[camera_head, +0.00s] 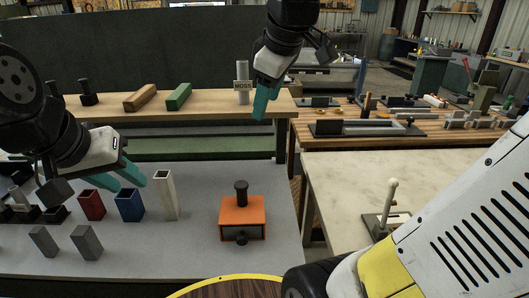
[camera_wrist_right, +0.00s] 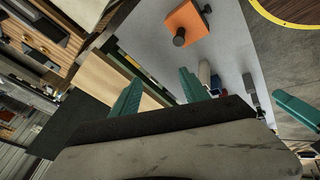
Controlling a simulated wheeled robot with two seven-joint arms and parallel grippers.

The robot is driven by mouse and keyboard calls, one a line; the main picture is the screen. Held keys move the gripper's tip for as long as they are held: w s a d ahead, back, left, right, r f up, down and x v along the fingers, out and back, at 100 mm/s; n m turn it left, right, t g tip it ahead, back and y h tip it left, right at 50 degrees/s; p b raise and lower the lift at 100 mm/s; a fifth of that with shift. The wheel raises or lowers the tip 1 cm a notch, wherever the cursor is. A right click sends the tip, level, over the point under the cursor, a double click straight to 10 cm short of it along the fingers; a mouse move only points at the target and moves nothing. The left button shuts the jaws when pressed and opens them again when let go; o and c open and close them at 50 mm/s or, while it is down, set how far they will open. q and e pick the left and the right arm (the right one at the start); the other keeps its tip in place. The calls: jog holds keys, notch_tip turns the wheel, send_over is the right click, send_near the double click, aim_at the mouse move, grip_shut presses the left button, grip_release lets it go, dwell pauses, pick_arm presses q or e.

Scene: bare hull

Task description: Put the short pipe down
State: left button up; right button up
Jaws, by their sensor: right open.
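A grey upright cylinder (camera_head: 243,70), which looks like the short pipe, stands on the raised wooden shelf behind a small label reading MOSS (camera_head: 242,86). My right gripper (camera_head: 263,104) is just right of it and in front, fingers pointing down. In the right wrist view my right gripper (camera_wrist_right: 158,92) has its two teal fingers wide apart with nothing between them. My left gripper (camera_head: 122,180) is over the grey bench at the left, its teal fingers apart and empty, near the blue and red holders. The foot of the cylinder is partly hidden by the label.
The wooden shelf (camera_head: 210,103) also bears a brown block (camera_head: 140,97) and a green block (camera_head: 178,96). On the grey bench are an orange box (camera_head: 242,212) with a black knob, a tall beige holder (camera_head: 165,194), and blue (camera_head: 130,205) and red (camera_head: 92,204) holders.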

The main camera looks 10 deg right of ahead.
jog(key=s+f+m+y, duration=0.1)
jog(key=s+f+m, duration=0.7)
jog(key=f+m, duration=0.1)
jog(key=shift+s+f+m+t, duration=0.2)
jog(key=shift+s+m+t, duration=0.1)
jog(key=shift+s+m, duration=0.1)
jog(key=shift+a, duration=0.1)
dwell(0.3)
